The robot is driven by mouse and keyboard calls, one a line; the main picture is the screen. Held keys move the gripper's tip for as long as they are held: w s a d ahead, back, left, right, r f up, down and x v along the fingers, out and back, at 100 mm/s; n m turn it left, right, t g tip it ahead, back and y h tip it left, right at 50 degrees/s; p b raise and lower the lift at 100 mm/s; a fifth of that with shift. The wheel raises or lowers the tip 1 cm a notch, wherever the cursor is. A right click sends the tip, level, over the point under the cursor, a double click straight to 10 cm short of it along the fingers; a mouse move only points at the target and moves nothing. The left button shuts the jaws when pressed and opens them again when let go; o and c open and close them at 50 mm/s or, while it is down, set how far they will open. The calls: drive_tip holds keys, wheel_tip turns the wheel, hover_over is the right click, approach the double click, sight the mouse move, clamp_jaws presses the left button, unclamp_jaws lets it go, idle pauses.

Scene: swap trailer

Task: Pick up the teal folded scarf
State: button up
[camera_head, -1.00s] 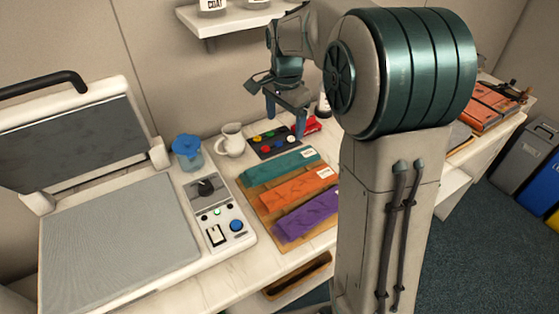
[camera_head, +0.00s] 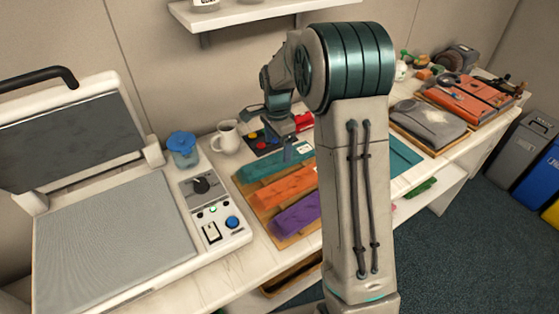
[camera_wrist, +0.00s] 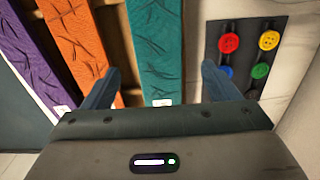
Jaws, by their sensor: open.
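The teal folded scarf (camera_head: 272,164) lies on a wooden board (camera_head: 245,190), behind an orange folded scarf (camera_head: 285,187) and a purple one (camera_head: 297,214). In the wrist view the teal scarf (camera_wrist: 155,45) runs away from me, with a small white tag at its near end. My gripper (camera_head: 292,150) hangs over the right end of the teal scarf. In the wrist view my gripper (camera_wrist: 160,80) is open and empty, its two blue fingers apart with the scarf between them in the picture. Its height above the scarf is hard to tell.
A dark card with coloured buttons (camera_head: 264,143) lies behind the board. A grey folded garment (camera_head: 428,122) lies to the right.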

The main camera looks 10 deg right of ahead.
sight(279, 159)
drive_tip(key=f, duration=0.4)
drive_tip(key=shift+s+d+f+p, duration=0.1)
drive_tip(key=shift+d+f+p, duration=0.1)
drive_tip(key=shift+f+p, duration=0.2)
drive_tip(key=shift+r, duration=0.1)
drive_tip(key=c, duration=1.1)
